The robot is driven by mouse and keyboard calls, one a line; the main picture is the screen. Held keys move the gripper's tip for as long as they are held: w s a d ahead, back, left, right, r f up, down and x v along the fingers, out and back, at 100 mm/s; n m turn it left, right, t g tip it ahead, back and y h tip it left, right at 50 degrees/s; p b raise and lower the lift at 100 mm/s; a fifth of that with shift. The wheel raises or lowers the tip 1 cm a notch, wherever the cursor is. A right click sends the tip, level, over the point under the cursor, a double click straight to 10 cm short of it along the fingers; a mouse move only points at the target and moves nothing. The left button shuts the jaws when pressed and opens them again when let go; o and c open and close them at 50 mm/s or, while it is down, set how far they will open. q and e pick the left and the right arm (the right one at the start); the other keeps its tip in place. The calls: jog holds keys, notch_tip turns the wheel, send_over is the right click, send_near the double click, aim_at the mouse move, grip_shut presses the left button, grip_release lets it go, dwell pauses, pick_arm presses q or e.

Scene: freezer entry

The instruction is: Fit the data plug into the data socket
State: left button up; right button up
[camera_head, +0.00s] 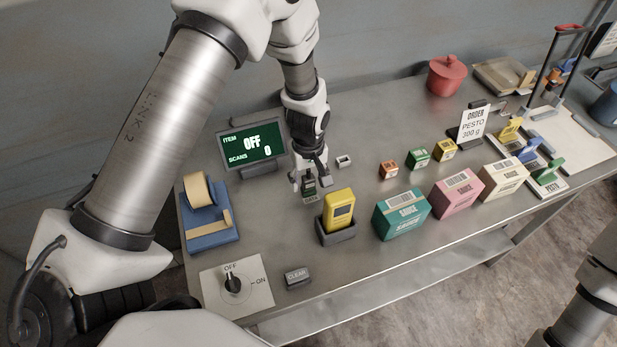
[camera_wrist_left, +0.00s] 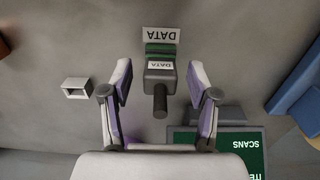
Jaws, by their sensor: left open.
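The data plug (camera_wrist_left: 160,82) is a dark grey block with a white DATA label and a thick round tail. In the left wrist view it is lined up with a dark green block (camera_wrist_left: 160,50), apparently the data socket, beside a white DATA plate (camera_wrist_left: 160,35). I see no clear gap between plug and green block, but cannot tell how deep the plug sits. My left gripper (camera_head: 309,185) is open; in the left wrist view its fingers (camera_wrist_left: 160,66) stand on both sides of the plug, apart from it. My right gripper is out of view.
A small white box (camera_head: 344,161) with an opening lies nearby.

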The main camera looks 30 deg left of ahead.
pick_arm(q)
notch_tip(320, 180, up, 12)
jog(key=shift+r, duration=0.1)
dwell(0.5)
